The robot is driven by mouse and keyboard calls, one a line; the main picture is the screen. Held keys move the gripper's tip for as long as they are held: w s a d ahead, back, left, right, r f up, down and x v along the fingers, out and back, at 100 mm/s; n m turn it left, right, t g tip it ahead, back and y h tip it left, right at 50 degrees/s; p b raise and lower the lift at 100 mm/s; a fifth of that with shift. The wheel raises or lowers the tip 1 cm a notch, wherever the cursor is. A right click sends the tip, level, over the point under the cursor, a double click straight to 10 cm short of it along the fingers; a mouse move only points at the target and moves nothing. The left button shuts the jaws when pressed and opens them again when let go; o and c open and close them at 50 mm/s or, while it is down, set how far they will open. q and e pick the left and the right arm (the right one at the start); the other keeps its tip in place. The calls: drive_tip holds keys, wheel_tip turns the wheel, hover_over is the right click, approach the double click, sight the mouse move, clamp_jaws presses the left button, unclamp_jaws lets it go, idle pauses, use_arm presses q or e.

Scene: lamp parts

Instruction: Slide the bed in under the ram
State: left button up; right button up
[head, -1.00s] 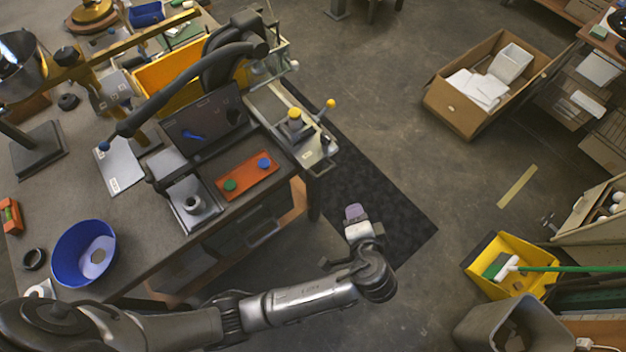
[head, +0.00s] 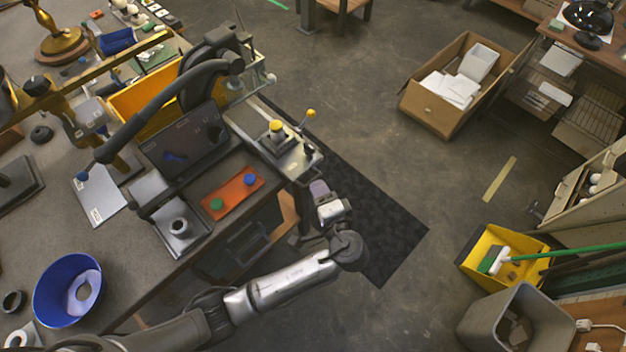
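The press stands on the bench, with a dark upright panel (head: 182,140) and a long black lever (head: 150,105) ending in a blue knob. A grey bed (head: 176,246) with a round, hollow socket (head: 180,227) on it sits at the front of the press, in the open. The ram is not clearly visible. My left gripper (head: 320,190) is off the bench's right edge, well right of the bed and touching nothing that I can see. Its fingertips are too small to tell open from shut. My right gripper is out of view.
An orange panel (head: 222,203) with green and blue buttons lies right of the bed. A unit with yellow knobs (head: 289,150) stands at the bench's right end, close to my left gripper. A blue bowl (head: 45,305) is at the front left.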

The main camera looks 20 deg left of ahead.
sight(313, 180)
use_arm(q)
drive_tip(key=shift+b+x, duration=0.3)
drive_tip(key=shift+x, duration=2.1)
drive_tip(key=shift+c, duration=0.3)
clamp_jaws()
